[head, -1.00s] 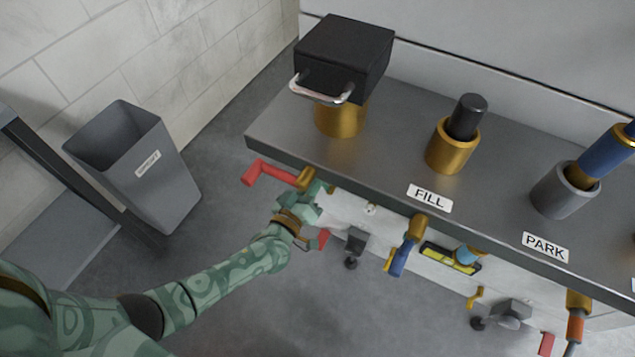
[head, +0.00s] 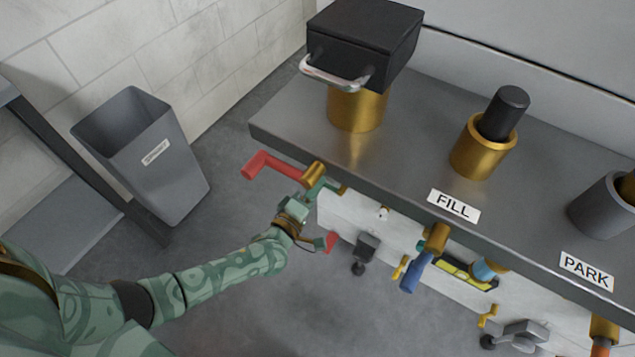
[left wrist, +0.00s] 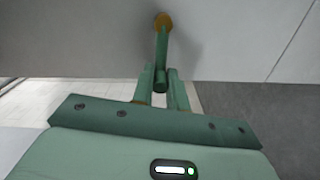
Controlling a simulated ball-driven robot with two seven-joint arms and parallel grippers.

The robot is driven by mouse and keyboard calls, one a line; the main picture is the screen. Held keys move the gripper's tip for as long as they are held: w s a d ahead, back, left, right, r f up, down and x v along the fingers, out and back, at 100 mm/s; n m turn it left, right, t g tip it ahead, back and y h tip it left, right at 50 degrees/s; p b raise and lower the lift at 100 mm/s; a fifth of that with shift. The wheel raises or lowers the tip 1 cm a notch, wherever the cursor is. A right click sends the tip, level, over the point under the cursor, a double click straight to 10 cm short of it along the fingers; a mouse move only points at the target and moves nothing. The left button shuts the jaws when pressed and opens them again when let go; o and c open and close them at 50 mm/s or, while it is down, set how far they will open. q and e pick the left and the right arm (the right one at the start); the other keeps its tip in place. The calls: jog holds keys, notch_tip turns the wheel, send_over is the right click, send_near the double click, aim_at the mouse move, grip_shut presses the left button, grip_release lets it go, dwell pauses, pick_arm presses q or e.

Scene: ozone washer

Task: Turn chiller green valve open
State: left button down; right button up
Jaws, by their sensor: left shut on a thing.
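The green valve handle (left wrist: 161,50) sticks out from a gold stem (left wrist: 163,20) on the pale panel in the left wrist view. In the head view the green handle (head: 317,188) shows just under the front edge of the counter, below the red handle. My left gripper (left wrist: 161,82) has one finger on each side of the handle's free end and is shut on it. In the head view my left gripper (head: 302,203) is partly hidden by its own wrist. My right gripper is not in view.
A red handle (head: 273,165) on a gold fitting juts out close above my left gripper. The grey counter (head: 400,130) overhangs the panel. A blue handle (head: 415,270) hangs to the right. A grey bin (head: 150,160) stands at the left, with clear floor between.

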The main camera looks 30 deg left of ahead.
pick_arm(q)
jog(key=shift+f+n, duration=0.25)
jog(key=shift+n, duration=0.05)
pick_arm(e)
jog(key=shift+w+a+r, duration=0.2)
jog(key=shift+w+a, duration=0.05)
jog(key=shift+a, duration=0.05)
pick_arm(q)
jog(key=c, duration=1.4)
grip_release()
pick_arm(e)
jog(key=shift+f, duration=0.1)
